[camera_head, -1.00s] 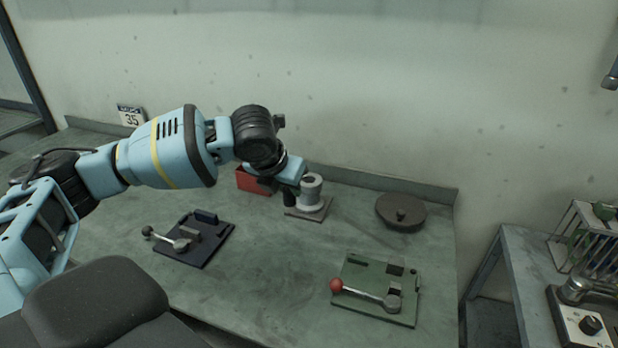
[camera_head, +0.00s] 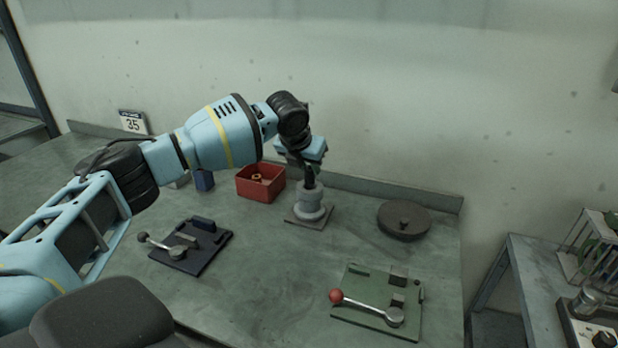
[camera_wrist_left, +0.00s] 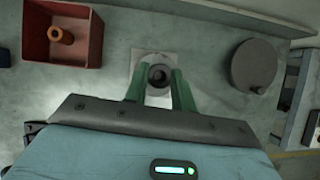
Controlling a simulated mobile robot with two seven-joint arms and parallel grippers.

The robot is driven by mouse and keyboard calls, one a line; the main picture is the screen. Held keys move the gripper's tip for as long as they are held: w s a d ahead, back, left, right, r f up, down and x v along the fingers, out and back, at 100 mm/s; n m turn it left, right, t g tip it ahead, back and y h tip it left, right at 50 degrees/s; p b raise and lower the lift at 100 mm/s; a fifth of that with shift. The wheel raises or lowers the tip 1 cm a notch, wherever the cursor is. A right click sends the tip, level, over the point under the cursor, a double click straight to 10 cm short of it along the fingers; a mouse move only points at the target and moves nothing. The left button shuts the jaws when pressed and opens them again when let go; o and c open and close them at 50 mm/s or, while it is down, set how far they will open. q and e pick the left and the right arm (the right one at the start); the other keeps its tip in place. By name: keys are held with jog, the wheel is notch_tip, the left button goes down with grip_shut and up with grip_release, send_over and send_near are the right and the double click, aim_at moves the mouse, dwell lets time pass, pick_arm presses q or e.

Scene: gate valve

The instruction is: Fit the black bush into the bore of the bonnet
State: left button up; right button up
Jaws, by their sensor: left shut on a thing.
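The grey bonnet (camera_head: 311,206) stands upright on a square plate near the back of the table. Its plate also shows in the left wrist view (camera_wrist_left: 140,66). My left gripper (camera_head: 311,171) points down over the bonnet and is shut on the black bush (camera_head: 309,182). The bush is upright, its lower end at the top of the bonnet. I cannot tell whether it has entered the bore. In the left wrist view, the green fingers (camera_wrist_left: 159,88) flank the dark, round, hollow bush (camera_wrist_left: 158,75), which hides the bore. My right gripper is not in view.
A red bin (camera_head: 261,187) with an orange-brown ring stands left of the bonnet, beside a blue block (camera_head: 204,181). A dark round disc (camera_head: 404,221) lies to the right. A dark lever fixture (camera_head: 190,246) and a green one (camera_head: 375,303) sit nearer; bare table lies between them.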

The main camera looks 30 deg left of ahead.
aim_at(307, 174)
pick_arm(q)
notch_tip(307, 174, down, 3)
jog(key=shift+f, duration=0.25)
jog(key=shift+f, duration=0.1)
jog(key=o, duration=1)
